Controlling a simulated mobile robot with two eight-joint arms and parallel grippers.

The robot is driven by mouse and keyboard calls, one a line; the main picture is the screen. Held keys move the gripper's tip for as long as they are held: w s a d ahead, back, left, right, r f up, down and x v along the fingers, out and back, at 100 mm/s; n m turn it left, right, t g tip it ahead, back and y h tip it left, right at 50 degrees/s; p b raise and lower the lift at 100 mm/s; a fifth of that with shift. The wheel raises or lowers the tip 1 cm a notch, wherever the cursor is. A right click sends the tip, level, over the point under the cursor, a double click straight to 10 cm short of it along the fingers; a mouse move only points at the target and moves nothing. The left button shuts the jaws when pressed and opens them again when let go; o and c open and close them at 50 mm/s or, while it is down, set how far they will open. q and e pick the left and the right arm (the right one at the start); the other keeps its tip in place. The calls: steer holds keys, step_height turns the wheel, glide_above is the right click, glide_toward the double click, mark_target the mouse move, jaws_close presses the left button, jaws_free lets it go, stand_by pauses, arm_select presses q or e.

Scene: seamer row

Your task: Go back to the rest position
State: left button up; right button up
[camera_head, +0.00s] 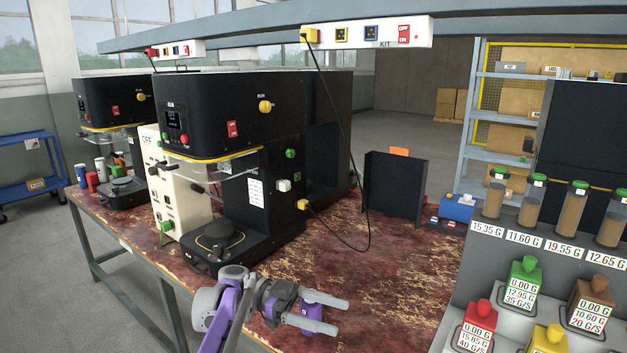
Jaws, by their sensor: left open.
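My left gripper (331,315) is in the lower middle of the head view, above the front part of the worn red-brown bench (385,275). Its two grey fingers are apart and point right, with nothing between them. The purple and grey wrist comes in from the bottom edge. The gripper is in front of and to the right of the near black seamer (235,115) and its round plate (219,236), clear of both. My right gripper does not show.
A black upright panel (393,186) stands further back. At right is a dispenser rack with a red bottle (479,318), a green bottle (525,270) and filled tubes (572,210). The bench middle is clear.

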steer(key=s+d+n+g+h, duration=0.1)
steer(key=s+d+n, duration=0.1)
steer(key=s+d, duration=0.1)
arm_select(q)
steer(key=s+a+f+n+t+y, duration=0.7)
steer(key=s+a+f+n, duration=0.4)
steer(key=s, duration=0.4)
steer(key=s+a+f+n+t+y, duration=0.4)
steer(key=s+a+f+n+y, duration=0.6)
steer(key=s+f, duration=0.35)
step_height(320, 180, up, 24)
steer(key=n+t+p, duration=0.1)
steer(key=p, duration=1.9)
steer(key=shift+w+d+f, duration=0.2)
steer(key=shift+w+f, duration=0.05)
steer(key=shift+w, duration=0.1)
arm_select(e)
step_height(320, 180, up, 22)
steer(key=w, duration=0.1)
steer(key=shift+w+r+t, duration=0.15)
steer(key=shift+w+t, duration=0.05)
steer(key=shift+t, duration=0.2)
